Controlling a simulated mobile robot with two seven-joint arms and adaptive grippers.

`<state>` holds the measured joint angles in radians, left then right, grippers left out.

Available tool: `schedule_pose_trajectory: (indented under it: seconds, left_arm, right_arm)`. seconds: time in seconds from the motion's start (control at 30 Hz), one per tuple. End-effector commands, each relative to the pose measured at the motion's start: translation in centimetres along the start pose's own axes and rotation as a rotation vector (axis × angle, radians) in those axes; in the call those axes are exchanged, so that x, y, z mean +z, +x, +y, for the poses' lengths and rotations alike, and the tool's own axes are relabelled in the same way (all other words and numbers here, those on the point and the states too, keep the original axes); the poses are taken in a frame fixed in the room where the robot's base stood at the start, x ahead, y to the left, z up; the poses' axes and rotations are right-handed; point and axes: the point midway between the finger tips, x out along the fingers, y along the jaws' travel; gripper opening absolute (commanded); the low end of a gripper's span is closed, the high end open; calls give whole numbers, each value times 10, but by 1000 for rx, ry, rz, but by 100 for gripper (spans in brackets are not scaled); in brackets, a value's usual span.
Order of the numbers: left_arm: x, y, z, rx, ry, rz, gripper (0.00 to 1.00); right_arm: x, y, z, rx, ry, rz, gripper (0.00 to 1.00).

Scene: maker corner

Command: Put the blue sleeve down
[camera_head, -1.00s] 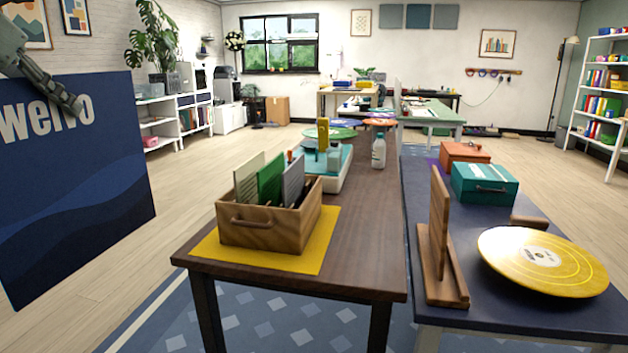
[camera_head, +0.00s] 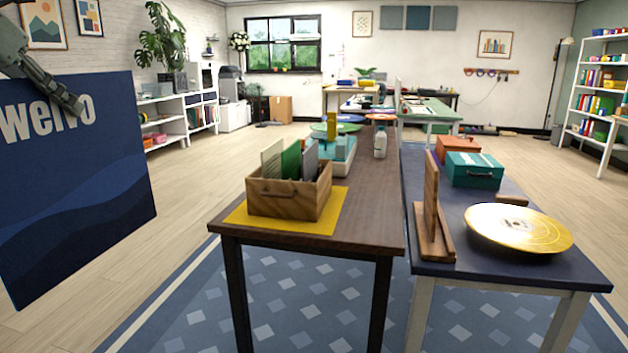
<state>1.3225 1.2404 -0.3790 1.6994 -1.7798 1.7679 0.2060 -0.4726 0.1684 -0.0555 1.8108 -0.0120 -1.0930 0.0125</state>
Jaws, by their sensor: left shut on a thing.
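The blue sleeve (camera_head: 75,190) is a large dark-blue square with pale lettering and wavy bands. It hangs upright and close at the left of the head view. My left gripper (camera_head: 66,103) is shut on its top edge and holds it above the floor. The sleeve's left edge is cut off by the picture. My right gripper is not in view.
A brown table (camera_head: 372,200) bears a wooden crate (camera_head: 285,198) on a yellow mat (camera_head: 322,226). Beside it, a dark-blue-topped table (camera_head: 485,258) holds a wooden stand (camera_head: 432,225), a yellow record (camera_head: 517,228) and a teal box (camera_head: 474,170). A patterned rug (camera_head: 300,298) lies below.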

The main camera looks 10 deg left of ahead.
Motion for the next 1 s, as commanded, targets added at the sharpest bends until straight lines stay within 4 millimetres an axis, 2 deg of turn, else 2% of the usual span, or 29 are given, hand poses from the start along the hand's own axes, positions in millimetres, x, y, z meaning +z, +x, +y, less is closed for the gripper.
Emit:
schedule_pose_trajectory:
  seconds: [0.03, 0.27, 0.37, 0.47, 0.6, 0.7, 0.8, 0.9, 1.0]
  left_arm:
    - [-3, 12, -9, 4, 1, 4, 0]
    - [-14, 54, -48, 30, -25, 4, 0]
    - [-23, 78, -74, 41, -37, 4, 0]
    - [-37, 105, -109, 52, -47, 4, 0]
    - [-65, 141, -172, 59, -57, 3, 0]
    - [-86, 157, -214, 60, -58, 0, 0]
    - [-104, 165, -247, 57, -57, -1, 0]
    - [-116, 168, -269, 54, -55, -2, 0]
    - [-123, 169, -281, 52, -55, -2, 0]
  right_arm:
    - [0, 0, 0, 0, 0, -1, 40]
    - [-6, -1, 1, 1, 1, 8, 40]
    - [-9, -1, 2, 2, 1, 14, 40]
    - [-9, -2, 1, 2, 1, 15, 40]
    - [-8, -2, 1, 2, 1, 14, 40]
    - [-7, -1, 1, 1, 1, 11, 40]
    - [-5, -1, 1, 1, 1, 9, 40]
    - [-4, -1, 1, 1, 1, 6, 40]
    - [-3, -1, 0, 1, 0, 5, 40]
